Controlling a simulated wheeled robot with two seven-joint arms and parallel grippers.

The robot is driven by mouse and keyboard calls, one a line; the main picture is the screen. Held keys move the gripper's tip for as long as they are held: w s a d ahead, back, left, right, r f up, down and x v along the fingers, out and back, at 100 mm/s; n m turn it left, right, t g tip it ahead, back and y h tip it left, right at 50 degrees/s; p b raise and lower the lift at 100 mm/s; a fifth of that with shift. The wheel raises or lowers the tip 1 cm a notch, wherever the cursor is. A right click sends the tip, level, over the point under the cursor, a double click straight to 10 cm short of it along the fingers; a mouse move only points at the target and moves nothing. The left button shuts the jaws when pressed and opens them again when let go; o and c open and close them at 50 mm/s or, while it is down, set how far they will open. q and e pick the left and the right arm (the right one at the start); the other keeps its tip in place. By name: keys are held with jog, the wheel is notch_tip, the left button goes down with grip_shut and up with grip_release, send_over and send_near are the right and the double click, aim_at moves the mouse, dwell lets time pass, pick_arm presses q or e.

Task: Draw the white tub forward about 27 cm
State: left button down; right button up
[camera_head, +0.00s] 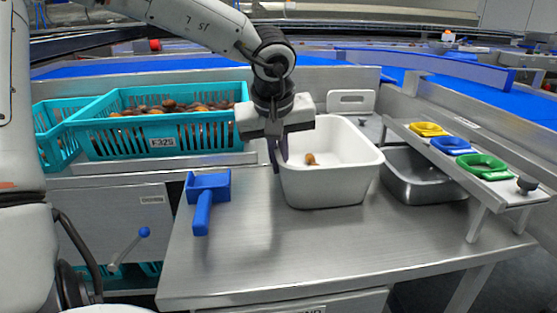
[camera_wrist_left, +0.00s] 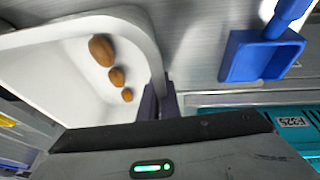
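The white tub (camera_head: 335,190) stands upright on the steel table, with a few brown dates (camera_head: 310,159) on its floor. In the left wrist view the tub (camera_wrist_left: 75,95) fills the upper left, and three dates (camera_wrist_left: 117,77) show inside it. My left gripper (camera_head: 279,152) reaches down at the tub's left wall, one finger inside and one outside. In the left wrist view its dark fingers (camera_wrist_left: 159,103) sit close together with the tub's rim between them, so it looks shut on that wall. My right gripper is in neither view.
A blue scoop (camera_head: 208,195) lies left of the tub. Teal crates (camera_head: 160,135) of dates stand behind left. A steel pan (camera_head: 425,185) is at right, under a shelf (camera_head: 470,160) with yellow, blue and green rings. The table (camera_head: 300,250) in front of the tub is clear.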

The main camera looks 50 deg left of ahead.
pick_arm(q)
jog(key=c, duration=1.9)
grip_release()
